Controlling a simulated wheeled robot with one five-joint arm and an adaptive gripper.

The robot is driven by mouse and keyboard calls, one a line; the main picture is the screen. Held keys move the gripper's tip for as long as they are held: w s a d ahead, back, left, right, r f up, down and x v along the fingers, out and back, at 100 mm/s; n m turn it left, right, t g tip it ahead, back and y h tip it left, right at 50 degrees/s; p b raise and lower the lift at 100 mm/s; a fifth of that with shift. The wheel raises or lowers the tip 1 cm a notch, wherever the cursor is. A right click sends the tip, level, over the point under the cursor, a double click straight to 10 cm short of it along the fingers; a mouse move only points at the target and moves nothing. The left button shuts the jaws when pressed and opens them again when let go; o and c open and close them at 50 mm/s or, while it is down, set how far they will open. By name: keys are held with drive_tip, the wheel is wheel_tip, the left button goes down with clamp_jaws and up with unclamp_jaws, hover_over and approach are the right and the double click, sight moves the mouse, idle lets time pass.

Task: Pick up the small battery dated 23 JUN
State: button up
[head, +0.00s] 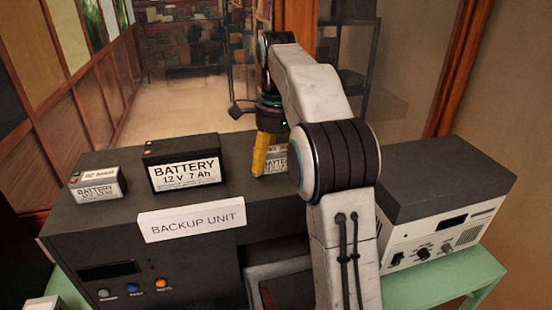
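A small grey battery (98,188) stands at the left on top of the backup unit. A white date label lies on its top; the writing is too small to read surely, though it seems to start with 02. Another battery (276,163) with a white front label shows only in part, behind my yellow gripper (262,158) and my arm; its date is hidden. My gripper points down at this battery's left side. I cannot tell whether it touches the battery, or whether the fingers are open or shut.
A larger black battery marked 12 V 7 Ah (182,164) stands between the two. A BACKUP UNIT sign (191,219) is at the front edge of the dark unit (80,240). A white instrument (440,215) stands to the right on a green table (470,283).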

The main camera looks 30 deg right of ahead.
drive_tip(key=c, duration=1)
drive_tip(key=shift+c, duration=0.8)
drive_tip(key=shift+r, duration=0.1)
